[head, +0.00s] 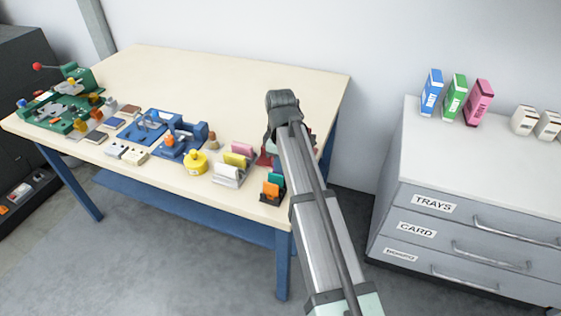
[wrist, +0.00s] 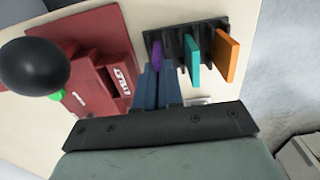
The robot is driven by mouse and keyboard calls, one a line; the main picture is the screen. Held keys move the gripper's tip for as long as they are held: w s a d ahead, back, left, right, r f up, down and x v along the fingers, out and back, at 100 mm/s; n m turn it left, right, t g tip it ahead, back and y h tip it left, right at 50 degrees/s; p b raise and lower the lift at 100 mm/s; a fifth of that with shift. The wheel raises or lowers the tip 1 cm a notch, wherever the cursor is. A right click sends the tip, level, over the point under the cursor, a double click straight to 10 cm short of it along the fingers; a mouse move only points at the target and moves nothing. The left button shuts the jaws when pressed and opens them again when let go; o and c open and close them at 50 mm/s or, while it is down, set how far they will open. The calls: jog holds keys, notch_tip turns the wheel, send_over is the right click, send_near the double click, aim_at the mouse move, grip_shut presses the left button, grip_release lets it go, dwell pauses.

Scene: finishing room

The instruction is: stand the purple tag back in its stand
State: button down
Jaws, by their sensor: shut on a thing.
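The purple tag (wrist: 157,55) shows in the wrist view between the tips of my gripper (wrist: 160,70), whose blue fingers are shut on it. The tag is at the left part of the dark slotted stand (wrist: 180,27), lined up beside the other tags. I cannot tell whether its lower edge is in a slot. The stand also holds a teal tag (wrist: 193,58) and an orange tag (wrist: 227,57). In the head view the stand is at the bench's front right, with its orange tag (head: 271,190) showing. My arm hides the gripper and the purple tag there.
A red device (wrist: 95,85) with a black ball knob (wrist: 34,66) stands close left of my gripper in the wrist view. In the head view, a pale stand (head: 228,177) with colored tags and a yellow pot (head: 195,162) sit left of the dark stand. The bench's back is clear.

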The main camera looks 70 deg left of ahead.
jog(key=shift+f, duration=0.3)
jog(key=c, duration=1.5)
grip_release()
jog(key=shift+c, duration=0.2)
jog(key=shift+r, duration=0.1)
notch_tip(320, 180, up, 11)
